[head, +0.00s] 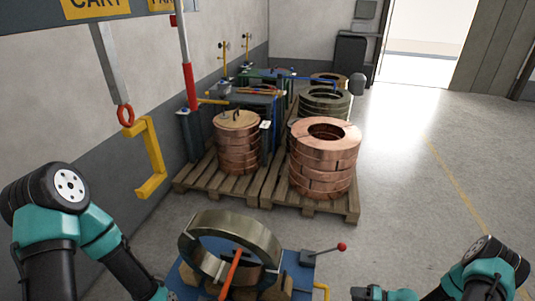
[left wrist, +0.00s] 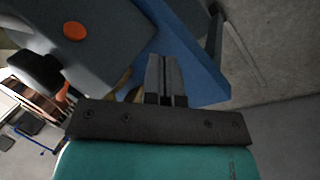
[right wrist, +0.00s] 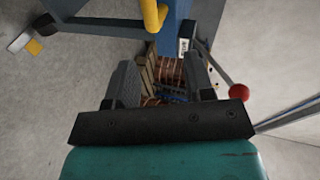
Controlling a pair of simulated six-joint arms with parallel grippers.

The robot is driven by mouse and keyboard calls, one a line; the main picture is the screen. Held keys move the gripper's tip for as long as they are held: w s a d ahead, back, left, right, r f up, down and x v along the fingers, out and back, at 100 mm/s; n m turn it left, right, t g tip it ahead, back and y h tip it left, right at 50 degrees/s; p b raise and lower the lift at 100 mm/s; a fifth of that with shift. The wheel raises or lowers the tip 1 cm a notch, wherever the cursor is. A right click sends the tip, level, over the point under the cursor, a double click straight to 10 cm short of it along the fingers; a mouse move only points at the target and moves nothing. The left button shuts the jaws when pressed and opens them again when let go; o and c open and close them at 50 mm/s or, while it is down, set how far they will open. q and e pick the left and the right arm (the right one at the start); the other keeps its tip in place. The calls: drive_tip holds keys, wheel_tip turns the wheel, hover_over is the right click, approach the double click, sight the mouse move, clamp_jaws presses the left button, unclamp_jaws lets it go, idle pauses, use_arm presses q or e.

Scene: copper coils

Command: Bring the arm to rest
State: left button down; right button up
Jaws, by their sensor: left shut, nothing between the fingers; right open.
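My right arm comes in at the bottom right of the head view, with its gripper (head: 362,294) low near the bottom edge. In the right wrist view the right gripper (right wrist: 160,78) has its two fingers wide apart and nothing between them. My left arm stands at the left of the head view; its gripper is not clear there. In the left wrist view the left gripper (left wrist: 165,65) has its fingers together with nothing held, close to a blue surface (left wrist: 190,50).
A blue cart (head: 185,280) carries a steel ring (head: 262,232) and a red-knobbed lever (head: 325,252) between my arms. A yellow hook (head: 152,160) hangs at left. Copper coils (head: 325,150) stand on pallets (head: 345,206) behind. Floor (head: 430,200) at right is clear.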

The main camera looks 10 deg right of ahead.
drive_tip(key=w+a+r+h, duration=0.1)
drive_tip(key=w+a, duration=0.1)
drive_tip(key=a, duration=0.1)
drive_tip(key=w+a+r+h, duration=0.1)
drive_tip(key=w+a+h, duration=0.1)
drive_tip(key=a, duration=0.1)
drive_tip(key=w+a+r+h, duration=0.1)
drive_tip(key=w+a+r, duration=0.1)
drive_tip(key=a, duration=0.1)
drive_tip(key=shift+w+a+n+g+h, duration=0.1)
drive_tip(key=shift+w+n+g+h, duration=0.05)
drive_tip(key=shift+n+g+h, duration=0.2)
drive_tip(key=s+a+r+n+g+h, duration=0.1)
drive_tip(key=s+a+r+g+h, duration=0.1)
drive_tip(key=s, duration=0.5)
drive_tip(key=s+a+r+n+g+h, duration=0.1)
drive_tip(key=s+a+r+g+h, duration=0.1)
drive_tip(key=s+a+r+g, duration=0.2)
drive_tip(key=s+a+r, duration=0.2)
drive_tip(key=a, duration=0.2)
drive_tip(key=shift+s+a, duration=0.3)
drive_tip(key=shift+s, duration=0.1)
drive_tip(key=shift+c, duration=0.2)
